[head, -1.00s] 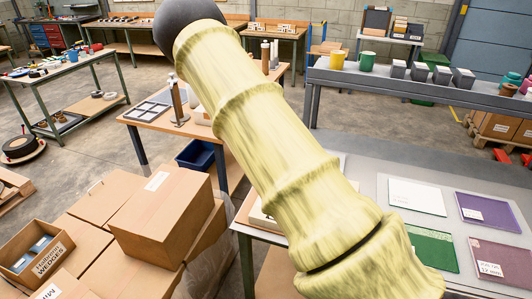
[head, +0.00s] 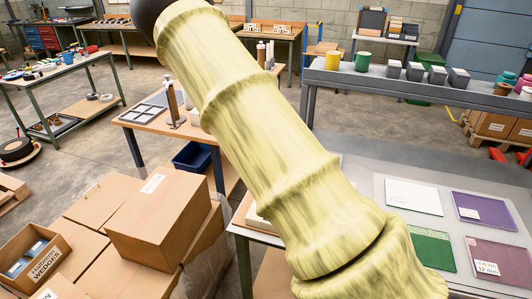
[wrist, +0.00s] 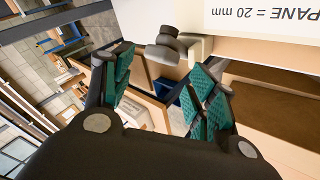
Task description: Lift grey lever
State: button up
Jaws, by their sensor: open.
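In the wrist view a dark grey rounded piece (wrist: 163,52), which looks like the grey lever, sits at the upper middle, beside a beige block (wrist: 197,48). My gripper (wrist: 163,80) is open, with its green-padded fingers spread wide to the left and right. The grey piece lies beyond the fingertips, near the top of the gap between them. Nothing is held. I cannot tell whether the fingers touch anything. In the head view my pale yellow arm covers the middle, and neither my gripper nor the lever can be made out there.
In the wrist view a white panel (wrist: 265,18) lettered "PANE = 20 mm" is close at upper right. In the head view a grey table (head: 455,210) bears flat coloured panels at right. Cardboard boxes (head: 160,220) are stacked at lower left. Open floor (head: 70,170) lies at left.

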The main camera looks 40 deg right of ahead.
jog(key=v, duration=0.7)
jog(key=shift+d, duration=0.1)
dwell(0.4)
